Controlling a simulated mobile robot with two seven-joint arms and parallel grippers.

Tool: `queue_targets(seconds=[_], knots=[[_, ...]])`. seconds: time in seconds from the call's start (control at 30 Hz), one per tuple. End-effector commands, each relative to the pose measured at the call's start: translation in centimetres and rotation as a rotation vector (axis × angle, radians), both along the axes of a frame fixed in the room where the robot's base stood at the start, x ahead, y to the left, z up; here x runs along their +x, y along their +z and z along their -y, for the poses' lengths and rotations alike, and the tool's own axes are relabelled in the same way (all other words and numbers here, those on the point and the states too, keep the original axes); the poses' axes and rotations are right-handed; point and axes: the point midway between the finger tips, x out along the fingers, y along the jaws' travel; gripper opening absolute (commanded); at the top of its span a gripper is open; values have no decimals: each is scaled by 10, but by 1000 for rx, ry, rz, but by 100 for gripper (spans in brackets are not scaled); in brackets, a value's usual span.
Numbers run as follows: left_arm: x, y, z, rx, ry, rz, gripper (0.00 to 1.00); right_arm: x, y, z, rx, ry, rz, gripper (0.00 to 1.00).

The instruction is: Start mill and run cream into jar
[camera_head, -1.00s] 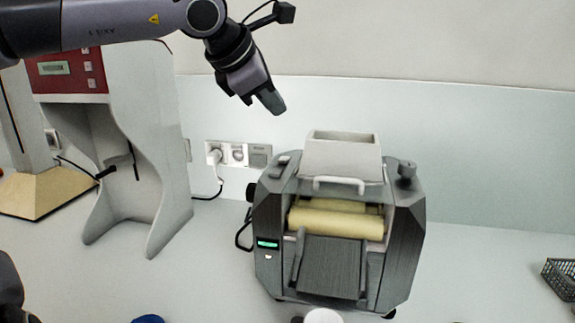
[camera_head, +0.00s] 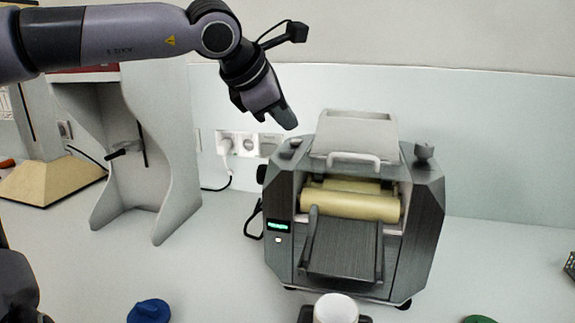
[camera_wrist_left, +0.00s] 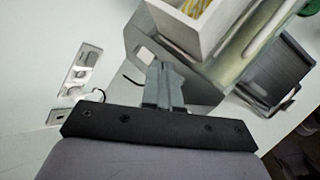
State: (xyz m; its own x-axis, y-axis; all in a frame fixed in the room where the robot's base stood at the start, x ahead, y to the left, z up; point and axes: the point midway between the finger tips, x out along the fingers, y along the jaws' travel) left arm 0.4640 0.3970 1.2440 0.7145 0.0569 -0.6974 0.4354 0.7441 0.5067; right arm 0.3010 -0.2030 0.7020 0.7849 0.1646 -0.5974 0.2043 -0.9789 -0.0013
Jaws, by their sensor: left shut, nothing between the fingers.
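The grey mill (camera_head: 425,215) stands on the counter with a pale hopper (camera_head: 355,135) on top, cream-yellow rollers (camera_head: 350,203) and a sloping dark front plate (camera_head: 342,248). A lit green display (camera_head: 278,226) and a small light button (camera_head: 278,240) sit on its left front. A pale round-topped jar (camera_head: 336,309) stands below the front plate, cut by the lower edge. My left gripper (camera_head: 288,121) is shut and empty, just above the mill's top left corner. In the left wrist view its fingers (camera_wrist_left: 165,88) point at the mill beside the hopper (camera_wrist_left: 182,28). My right gripper is not in view.
A blue lid (camera_head: 149,311) lies front left and a green one (camera_head: 479,319) front right. A tall pale stand (camera_head: 170,150) is left of the mill. Wall sockets (camera_head: 250,145) are behind. A dark basket (camera_head: 571,265) is at the right edge.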

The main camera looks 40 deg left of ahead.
Motion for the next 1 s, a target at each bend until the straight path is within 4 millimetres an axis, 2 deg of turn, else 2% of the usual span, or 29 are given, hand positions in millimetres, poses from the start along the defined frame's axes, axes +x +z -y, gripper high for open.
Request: queue_targets(seconds=[0.03, 0.2, 1.0], knots=[[0, -12, 0, 0, 0, 1, 0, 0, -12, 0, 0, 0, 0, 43], [0, -21, 0, 0, 0, 1, 0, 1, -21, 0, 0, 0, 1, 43], [0, -21, 0, 0, 0, 1, 0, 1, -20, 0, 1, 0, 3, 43]])
